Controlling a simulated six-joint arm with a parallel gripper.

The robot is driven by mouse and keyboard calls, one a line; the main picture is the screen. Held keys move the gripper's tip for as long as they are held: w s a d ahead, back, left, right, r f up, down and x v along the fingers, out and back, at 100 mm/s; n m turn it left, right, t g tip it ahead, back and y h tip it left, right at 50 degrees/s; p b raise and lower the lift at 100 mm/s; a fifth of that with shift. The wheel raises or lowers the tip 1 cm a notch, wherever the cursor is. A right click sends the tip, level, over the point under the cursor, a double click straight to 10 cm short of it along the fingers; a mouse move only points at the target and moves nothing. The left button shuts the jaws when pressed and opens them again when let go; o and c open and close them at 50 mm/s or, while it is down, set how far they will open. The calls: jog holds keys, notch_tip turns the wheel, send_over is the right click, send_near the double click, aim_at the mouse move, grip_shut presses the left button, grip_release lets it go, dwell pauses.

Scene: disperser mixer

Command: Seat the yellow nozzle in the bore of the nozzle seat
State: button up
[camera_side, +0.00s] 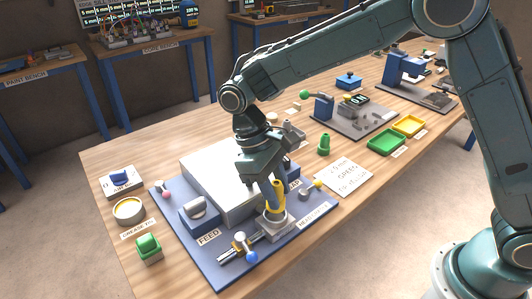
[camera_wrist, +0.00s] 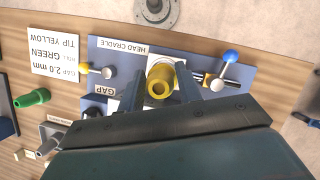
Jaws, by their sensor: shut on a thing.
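The yellow nozzle (camera_side: 278,196) is upright between the fingers of my gripper (camera_side: 272,186). In the wrist view I see the open end of the nozzle (camera_wrist: 159,86), with a dark finger of my gripper (camera_wrist: 160,92) on either side. The pale round nozzle seat (camera_side: 274,217) is directly under the nozzle, on a grey block by the HEAD CRADLE label. In the wrist view the pale rim of the seat (camera_wrist: 166,61) shows behind the nozzle. The bore is hidden, so I cannot tell how far the nozzle's lower end is in it.
A blue-handled clamp (camera_side: 245,249) and a yellow-knobbed pin (camera_side: 312,188) flank the seat on the blue plate (camera_side: 212,262). A large grey block (camera_side: 215,180) stands behind.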

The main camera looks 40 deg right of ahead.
jog(key=shift+f, duration=2)
jog(key=shift+f, duration=0.1)
jog(key=o, duration=1)
jog(key=v, duration=1.2)
jog(key=shift+d, duration=0.1)
